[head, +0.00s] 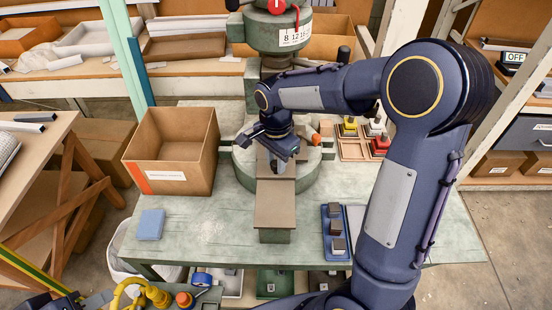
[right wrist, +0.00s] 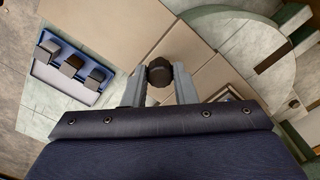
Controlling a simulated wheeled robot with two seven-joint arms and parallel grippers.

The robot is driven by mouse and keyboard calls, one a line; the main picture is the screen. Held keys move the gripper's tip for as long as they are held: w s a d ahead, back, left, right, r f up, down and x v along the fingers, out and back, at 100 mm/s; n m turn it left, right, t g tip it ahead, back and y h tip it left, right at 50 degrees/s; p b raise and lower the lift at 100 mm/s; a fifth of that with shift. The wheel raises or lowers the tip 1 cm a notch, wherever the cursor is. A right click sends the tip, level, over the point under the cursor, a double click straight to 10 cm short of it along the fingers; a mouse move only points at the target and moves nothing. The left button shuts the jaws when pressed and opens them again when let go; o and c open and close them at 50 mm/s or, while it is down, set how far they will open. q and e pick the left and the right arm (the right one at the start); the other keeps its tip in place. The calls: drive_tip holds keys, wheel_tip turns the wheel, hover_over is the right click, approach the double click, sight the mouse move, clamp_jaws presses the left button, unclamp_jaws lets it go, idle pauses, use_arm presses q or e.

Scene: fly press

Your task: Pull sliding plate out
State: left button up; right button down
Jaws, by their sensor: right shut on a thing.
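The sliding plate (head: 275,205) is a flat brown plate on the green fly press, reaching from the round press bed (head: 305,183) toward the table's front. In the right wrist view the plate (right wrist: 110,28) lies below the gripper, with a dark round knob (right wrist: 159,73) on it. My right gripper (head: 278,182) is over the plate in the head view. In the right wrist view its two grey fingers (right wrist: 159,84) are closed on the knob's sides. The head view hides most of the knob behind the gripper. My left gripper cannot be made out.
An open cardboard box (head: 170,165) stands left of the press. A blue tray (head: 336,232) with several dark blocks sits right of the plate; a blue pad (head: 150,224) lies front left. Stamp-like pieces (head: 380,145) stand at the right. The table's front left is mostly clear.

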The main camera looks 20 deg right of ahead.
drive_tip(key=s+a+b, duration=0.1)
drive_tip(key=s+a, duration=0.2)
drive_tip(key=s, duration=0.4)
drive_tip(key=s+a+b, duration=0.1)
drive_tip(key=s+a, duration=0.3)
drive_tip(key=s, duration=0.4)
drive_tip(key=shift+a, duration=0.2)
drive_tip(key=shift+s, duration=0.1)
drive_tip(key=c, duration=1.2)
unclamp_jaws()
drive_tip(key=shift+o, duration=0.2)
drive_tip(key=shift+r, duration=0.15)
wheel_tip(320, 180, up, 8)
drive_tip(key=shift+f+p, duration=0.2)
drive_tip(key=shift+p, duration=0.1)
